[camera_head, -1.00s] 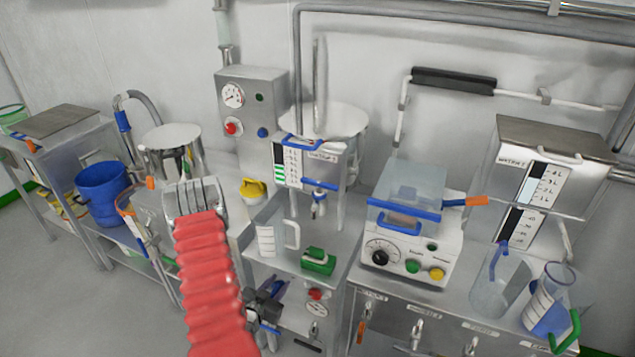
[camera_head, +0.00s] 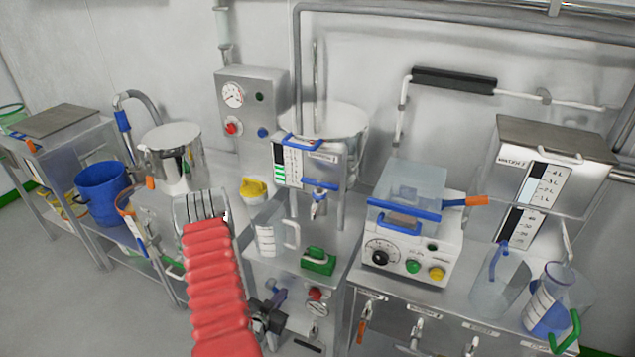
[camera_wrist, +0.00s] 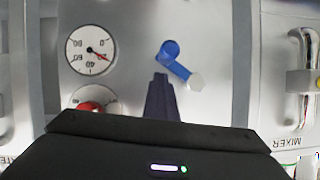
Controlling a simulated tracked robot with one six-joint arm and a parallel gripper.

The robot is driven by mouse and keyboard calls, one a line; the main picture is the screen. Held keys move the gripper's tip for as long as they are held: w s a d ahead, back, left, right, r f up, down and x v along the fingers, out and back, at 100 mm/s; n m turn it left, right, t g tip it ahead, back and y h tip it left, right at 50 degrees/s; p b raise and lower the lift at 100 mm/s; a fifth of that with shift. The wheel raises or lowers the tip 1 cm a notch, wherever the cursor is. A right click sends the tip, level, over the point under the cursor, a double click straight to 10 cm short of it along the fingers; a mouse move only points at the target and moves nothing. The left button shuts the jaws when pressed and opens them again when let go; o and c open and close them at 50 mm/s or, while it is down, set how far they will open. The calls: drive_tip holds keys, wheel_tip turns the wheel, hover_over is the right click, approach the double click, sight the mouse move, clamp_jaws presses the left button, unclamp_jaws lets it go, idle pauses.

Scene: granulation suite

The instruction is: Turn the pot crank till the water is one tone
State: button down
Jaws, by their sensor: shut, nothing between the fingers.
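A blue crank (camera_wrist: 172,60) with a pale hexagonal knob sits on a grey panel in the wrist view. In the head view a blue part on the cabinet front (camera_head: 278,297), beside my gripper (camera_head: 268,312), appears to be this crank, mostly hidden. My dark, narrow fingers (camera_wrist: 160,85) are shut and empty. Their tips lie just beside the crank's blue arm in the picture; I cannot tell whether they touch it. The water inside the pot does not show, so I cannot tell its tone.
A gauge (camera_wrist: 91,49) and a red knob (camera_wrist: 90,106) are close to the crank on the panel. A steel pot (camera_head: 172,150) and a blue bucket (camera_head: 103,188) are at left.

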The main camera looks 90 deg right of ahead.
drive_tip(key=shift+d+r, duration=0.2)
drive_tip(key=shift+s+r, duration=0.25)
drive_tip(key=shift+r, duration=0.15)
drive_tip(key=shift+s+a+r, duration=0.1)
drive_tip(key=shift+s+r, duration=0.1)
drive_tip(key=shift+r, duration=0.25)
drive_tip(key=shift+s+a+r, duration=0.1)
drive_tip(key=shift+s+r, duration=0.1)
drive_tip(key=shift+r, duration=0.2)
drive_tip(key=shift+s+a+r, duration=0.15)
drive_tip(key=shift+s+r, duration=0.15)
drive_tip(key=shift+r, duration=0.3)
drive_tip(key=shift+s+a+r, duration=0.1)
drive_tip(key=shift+s+r, duration=0.15)
drive_tip(key=shift+r, duration=0.35)
drive_tip(key=shift+r, duration=0.1)
drive_tip(key=shift+s+a+r, duration=0.1)
drive_tip(key=shift+s+r, duration=0.2)
drive_tip(key=shift+r, duration=0.25)
drive_tip(key=shift+s+a+r, duration=0.1)
drive_tip(key=shift+s+r, duration=0.2)
drive_tip(key=shift+r, duration=0.25)
drive_tip(key=c, duration=2.5)
unclamp_jaws()
